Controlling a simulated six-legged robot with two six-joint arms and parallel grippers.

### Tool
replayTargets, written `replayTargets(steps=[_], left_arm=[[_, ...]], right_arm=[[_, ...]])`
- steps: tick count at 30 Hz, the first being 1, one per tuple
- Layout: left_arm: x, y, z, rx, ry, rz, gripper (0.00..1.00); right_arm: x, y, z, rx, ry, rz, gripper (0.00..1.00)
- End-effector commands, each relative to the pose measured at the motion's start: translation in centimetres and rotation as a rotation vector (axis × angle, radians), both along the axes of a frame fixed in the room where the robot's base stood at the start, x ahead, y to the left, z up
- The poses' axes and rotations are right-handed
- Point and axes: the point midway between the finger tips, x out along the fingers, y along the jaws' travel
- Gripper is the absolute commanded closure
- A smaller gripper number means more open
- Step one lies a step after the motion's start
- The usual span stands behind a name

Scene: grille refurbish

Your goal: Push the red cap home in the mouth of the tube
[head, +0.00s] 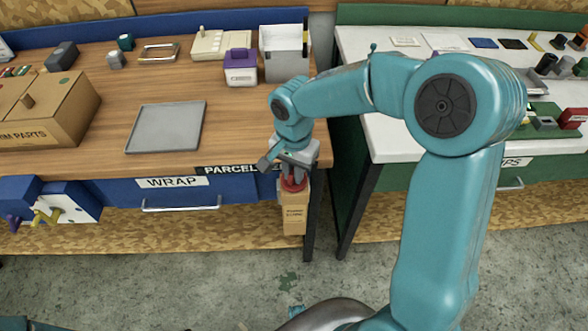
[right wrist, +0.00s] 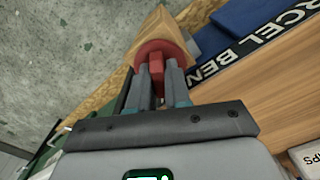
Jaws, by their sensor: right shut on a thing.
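The red cap (head: 293,184) is at the upper end of a tan cardboard tube (head: 293,212), which stands upright against the front of the wooden bench near its right corner. My right gripper (head: 292,175) comes down from above and is shut on the cap's raised red grip. In the right wrist view the two grey fingers (right wrist: 157,82) hold the grip of the red cap (right wrist: 163,50), with the tan tube (right wrist: 158,28) just beyond. How deep the cap sits in the mouth is hidden. My left gripper is not in view.
The wooden bench holds a grey tray (head: 166,128), a cardboard parts box (head: 45,105), a purple container (head: 240,68) and a white bin (head: 284,55). A blue rack (head: 45,200) is at the left. A white-topped green bench (head: 385,125) stands right, across a narrow gap.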

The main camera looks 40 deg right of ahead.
Motion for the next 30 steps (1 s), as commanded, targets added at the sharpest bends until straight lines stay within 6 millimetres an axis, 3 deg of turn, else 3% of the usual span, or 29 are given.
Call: replayTargets(steps=[8, 9, 12, 23, 26, 30], left_arm=[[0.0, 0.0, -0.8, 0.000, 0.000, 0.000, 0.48], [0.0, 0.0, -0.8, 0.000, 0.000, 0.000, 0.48], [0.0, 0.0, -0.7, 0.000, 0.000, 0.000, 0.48], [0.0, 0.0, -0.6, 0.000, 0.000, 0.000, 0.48], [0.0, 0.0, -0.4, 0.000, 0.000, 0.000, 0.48], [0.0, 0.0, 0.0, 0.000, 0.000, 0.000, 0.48]], right_arm=[[0.0, 0.0, -0.8, 0.000, 0.000, 0.000, 1.00], [0.0, 0.0, -0.8, 0.000, 0.000, 0.000, 0.79], [0.0, 0.0, -0.7, 0.000, 0.000, 0.000, 0.53], [0.0, 0.0, -0.1, -0.001, -0.003, 0.000, 0.53], [0.1, 0.0, 1.6, 0.000, -0.006, 0.000, 0.53], [0.1, 0.0, 5.1, -0.001, -0.007, 0.000, 0.53]])
